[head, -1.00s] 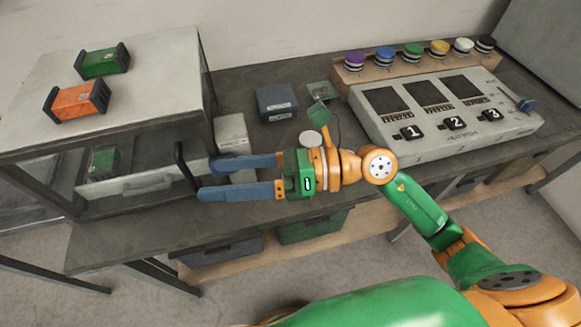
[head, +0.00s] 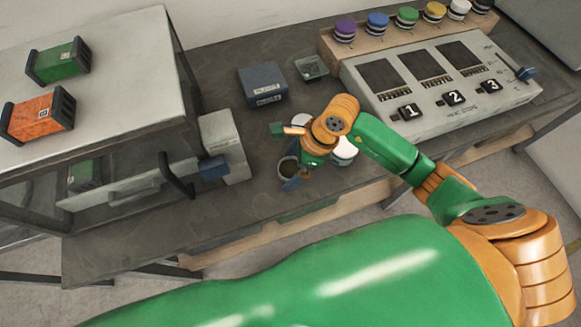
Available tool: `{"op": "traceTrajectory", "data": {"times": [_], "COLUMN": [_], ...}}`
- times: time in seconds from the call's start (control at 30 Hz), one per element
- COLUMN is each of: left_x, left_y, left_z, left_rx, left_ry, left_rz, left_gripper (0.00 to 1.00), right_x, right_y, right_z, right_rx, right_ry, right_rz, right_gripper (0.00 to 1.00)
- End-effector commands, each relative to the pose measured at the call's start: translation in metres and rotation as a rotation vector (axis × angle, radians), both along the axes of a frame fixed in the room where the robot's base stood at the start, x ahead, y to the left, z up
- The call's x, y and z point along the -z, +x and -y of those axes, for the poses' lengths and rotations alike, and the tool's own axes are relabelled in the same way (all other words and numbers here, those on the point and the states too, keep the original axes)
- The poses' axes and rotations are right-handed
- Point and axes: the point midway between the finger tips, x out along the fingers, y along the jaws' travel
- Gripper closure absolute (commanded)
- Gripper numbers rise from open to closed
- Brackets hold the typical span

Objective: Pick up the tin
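My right gripper (head: 289,175) points down over the bench, left of centre, and its wrist and arm cover much of it. A blue finger part shows at the near side of a small grey round container (head: 288,167) with a dark inside. I cannot tell whether they touch. Two round things with white tops stand close by: one (head: 344,150) just right of the wrist, one (head: 299,118) behind it and partly hidden. Which of these round things is the tin is not clear. My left gripper is not in view.
A pale box with a blue part (head: 222,140) stands left of my gripper, beside a cabinet (head: 95,110) with a dark handle. A blue-grey box (head: 263,82) and a small green-topped tray (head: 312,67) lie behind. A numbered console (head: 440,90) fills the right.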

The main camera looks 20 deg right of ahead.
Motion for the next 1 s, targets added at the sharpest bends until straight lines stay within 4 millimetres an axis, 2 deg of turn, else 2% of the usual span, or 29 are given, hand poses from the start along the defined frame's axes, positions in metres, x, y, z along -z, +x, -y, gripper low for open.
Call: {"op": "traceTrajectory", "data": {"times": [0.03,0.3,0.73,0.83,0.9,1.0], "left_x": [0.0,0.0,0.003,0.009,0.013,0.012], "left_y": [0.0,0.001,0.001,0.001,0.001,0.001], "left_z": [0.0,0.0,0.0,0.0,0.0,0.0], "left_rx": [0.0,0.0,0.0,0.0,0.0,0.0], "left_ry": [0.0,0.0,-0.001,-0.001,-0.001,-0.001], "left_rz": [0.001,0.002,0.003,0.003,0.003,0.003], "left_gripper": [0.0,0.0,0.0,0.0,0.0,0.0], "right_x": [0.0,0.0,-0.005,-0.018,-0.033,-0.058], "right_y": [0.0,0.0,0.0,0.001,-0.001,-0.022], "right_z": [0.0,0.0,0.0,0.0,0.001,0.003], "right_rx": [0.0,0.0,-0.001,-0.001,-0.003,-0.003], "right_ry": [0.0,0.001,0.0,0.001,0.0,0.0], "right_rz": [0.0,0.0,0.002,0.006,0.007,0.007], "right_gripper": [0.19,0.92,0.91,0.91,0.91,0.91]}}
